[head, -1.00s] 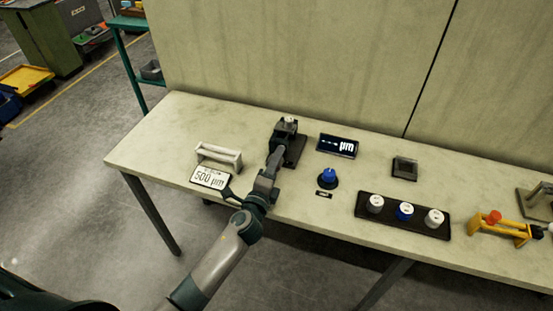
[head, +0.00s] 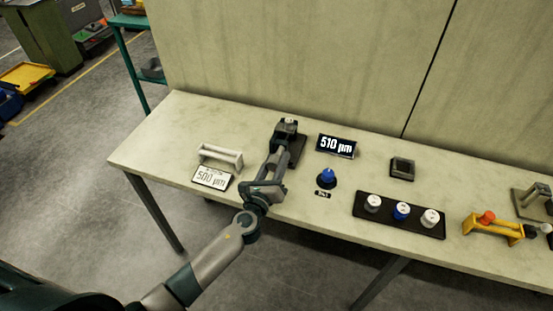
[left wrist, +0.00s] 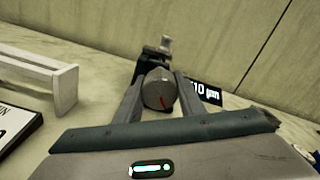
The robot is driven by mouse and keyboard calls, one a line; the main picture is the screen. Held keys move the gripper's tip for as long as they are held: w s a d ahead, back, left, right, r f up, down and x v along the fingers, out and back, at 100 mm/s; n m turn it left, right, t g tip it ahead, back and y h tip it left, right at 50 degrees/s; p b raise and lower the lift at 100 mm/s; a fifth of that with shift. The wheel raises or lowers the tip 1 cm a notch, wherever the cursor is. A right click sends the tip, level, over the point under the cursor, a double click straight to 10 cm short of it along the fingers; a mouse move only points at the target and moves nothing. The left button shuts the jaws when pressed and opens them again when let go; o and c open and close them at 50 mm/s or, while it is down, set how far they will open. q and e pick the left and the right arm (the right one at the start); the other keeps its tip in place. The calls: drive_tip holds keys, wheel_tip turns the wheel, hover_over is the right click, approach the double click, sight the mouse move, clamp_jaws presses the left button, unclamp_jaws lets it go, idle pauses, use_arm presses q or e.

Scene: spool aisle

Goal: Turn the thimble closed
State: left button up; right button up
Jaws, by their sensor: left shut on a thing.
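The thimble (left wrist: 158,91) is a grey cylinder with a red mark on its end face, in the middle of the left wrist view. My left gripper (head: 277,158) is shut on it, one finger on each side. The thimble is part of a dark gauge stand (head: 288,127) at the back of the bench; in the head view my gripper largely hides it. A dark display (head: 336,146) right of the stand reads 510 µm. A white card (head: 212,178) left of my gripper reads 500 µm. My right gripper is not in view.
A pale handle-shaped block (head: 221,156) stands behind the card. A blue knob (head: 327,178) sits right of my gripper. A dark tray (head: 398,221) with several round pieces, a small dark box (head: 402,168) and a yellow frame (head: 490,226) stand farther right. A wall rises behind the bench.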

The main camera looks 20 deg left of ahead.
use_arm(q)
drive_tip(key=shift+f+m, duration=0.1)
drive_tip(key=shift+m, duration=0.9)
drive_tip(key=o, duration=1)
drive_tip(key=shift+o, duration=0.2)
drive_tip(key=shift+s, duration=0.15)
drive_tip(key=s+b, duration=0.3)
drive_tip(key=s, duration=1.4)
drive_tip(key=shift+a, duration=0.3)
